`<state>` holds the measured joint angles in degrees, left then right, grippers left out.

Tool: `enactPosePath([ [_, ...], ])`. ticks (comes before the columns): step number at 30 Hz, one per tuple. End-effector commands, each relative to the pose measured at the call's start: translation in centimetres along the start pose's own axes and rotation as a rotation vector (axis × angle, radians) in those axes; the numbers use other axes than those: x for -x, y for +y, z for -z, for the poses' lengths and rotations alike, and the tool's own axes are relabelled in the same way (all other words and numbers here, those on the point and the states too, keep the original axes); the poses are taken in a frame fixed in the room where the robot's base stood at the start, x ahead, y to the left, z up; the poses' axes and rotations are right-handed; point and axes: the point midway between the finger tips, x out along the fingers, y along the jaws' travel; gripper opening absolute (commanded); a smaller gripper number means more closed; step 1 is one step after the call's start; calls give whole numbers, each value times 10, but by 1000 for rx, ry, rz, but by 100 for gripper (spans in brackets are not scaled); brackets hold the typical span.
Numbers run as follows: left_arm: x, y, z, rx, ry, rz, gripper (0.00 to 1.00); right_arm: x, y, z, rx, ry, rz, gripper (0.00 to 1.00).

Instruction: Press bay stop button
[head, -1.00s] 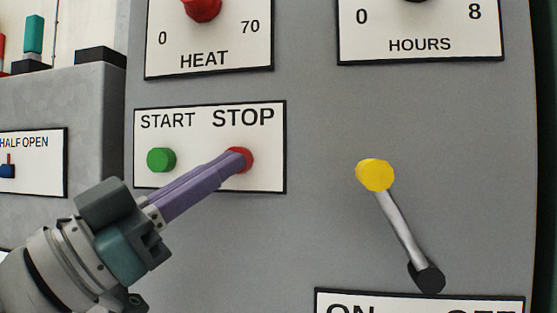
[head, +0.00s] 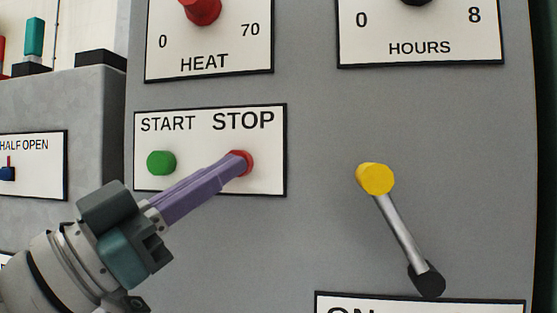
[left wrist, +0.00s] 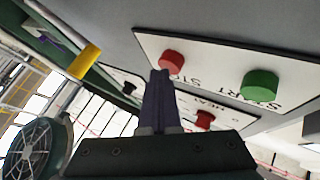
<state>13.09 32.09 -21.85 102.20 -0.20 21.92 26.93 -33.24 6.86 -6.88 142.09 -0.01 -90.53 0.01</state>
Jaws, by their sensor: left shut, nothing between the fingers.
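The red STOP button (head: 243,160) is on a white plate (head: 268,178) on the grey panel, under the word STOP. The green START button (head: 161,162) is to its left on the same plate. My left gripper (head: 238,163) is shut and empty, and its purple fingertips overlap the red button in the head view, hiding part of it. In the left wrist view the red button (left wrist: 172,62) shows right at the fingertips (left wrist: 160,75). I cannot tell if they touch it or how far it is pressed. My right gripper is not in view.
A lever with a yellow hub (head: 375,179) and black knob (head: 427,280) is to the right. A red HEAT knob (head: 201,10) is above on its plate. The HOURS plate (head: 420,40) is at the upper right. A lower grey cabinet (head: 80,110) stands at the left.

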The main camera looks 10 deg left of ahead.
Motion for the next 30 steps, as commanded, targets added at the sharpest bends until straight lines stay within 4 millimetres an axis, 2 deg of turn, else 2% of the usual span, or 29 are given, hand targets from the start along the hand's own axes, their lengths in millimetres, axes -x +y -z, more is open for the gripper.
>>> enactPosePath([
  [6, 8, 6, 7, 2, -2, 0, 0, 9, 0, 3, 0, 0, 0, 50],
  [20, 11, 8, 9, 0, -2, 0, 0, 12, 0, 4, 0, 0, 0, 50],
  [30, 33, 24, 27, 3, -3, 0, 0, 31, 1, 10, 0, 0, 0, 50],
])
